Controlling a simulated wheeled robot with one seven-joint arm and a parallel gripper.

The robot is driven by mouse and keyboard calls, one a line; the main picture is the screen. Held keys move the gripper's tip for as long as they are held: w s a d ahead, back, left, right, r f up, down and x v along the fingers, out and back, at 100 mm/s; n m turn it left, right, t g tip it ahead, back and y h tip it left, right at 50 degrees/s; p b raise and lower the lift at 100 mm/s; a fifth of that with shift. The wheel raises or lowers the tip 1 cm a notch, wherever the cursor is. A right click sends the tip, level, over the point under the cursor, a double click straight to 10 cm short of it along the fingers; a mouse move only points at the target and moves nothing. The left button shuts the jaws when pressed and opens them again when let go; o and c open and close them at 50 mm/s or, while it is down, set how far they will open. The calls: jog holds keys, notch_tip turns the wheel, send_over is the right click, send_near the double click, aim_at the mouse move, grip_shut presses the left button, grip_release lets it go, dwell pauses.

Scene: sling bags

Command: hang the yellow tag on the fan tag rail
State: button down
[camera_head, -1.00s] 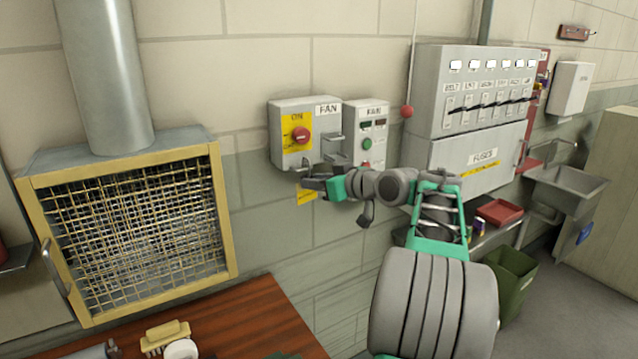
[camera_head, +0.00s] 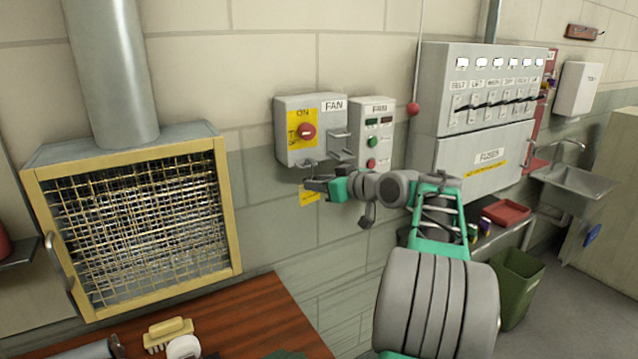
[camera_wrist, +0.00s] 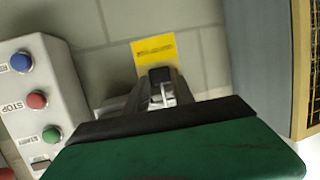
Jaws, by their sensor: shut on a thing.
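My gripper (camera_head: 312,184) is shut on the yellow tag (camera_head: 309,197), which hangs below the fingers in front of the wall, under the grey FAN switch box (camera_head: 310,112). In the wrist view the tag (camera_wrist: 154,50) shows as a flat yellow sheet beyond the dark fingertips (camera_wrist: 160,78). Small grey metal fittings show at the box's lower edge (camera_head: 308,164) and at its right side (camera_head: 340,142). I cannot tell for sure which is the fan tag rail. The tag appears apart from both; its top is hidden by the fingers.
A narrow FAN button box (camera_head: 372,135) stands close to the right, with a fuse cabinet (camera_head: 480,110) beyond it. A yellow-framed mesh grille (camera_head: 232,220) is at the left. A wooden bench (camera_head: 265,315) is below. The wall under the switch box is clear.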

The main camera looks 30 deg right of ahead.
jog(key=shift+f, duration=0.3)
jog(key=c, duration=0.6)
grip_release()
jog(key=shift+s, duration=0.1)
jog(key=s+b, duration=0.3)
jog(key=s, duration=0.3)
jog(key=shift+s+a, duration=0.2)
jog(key=shift+s, duration=0.2)
dwell(0.4)
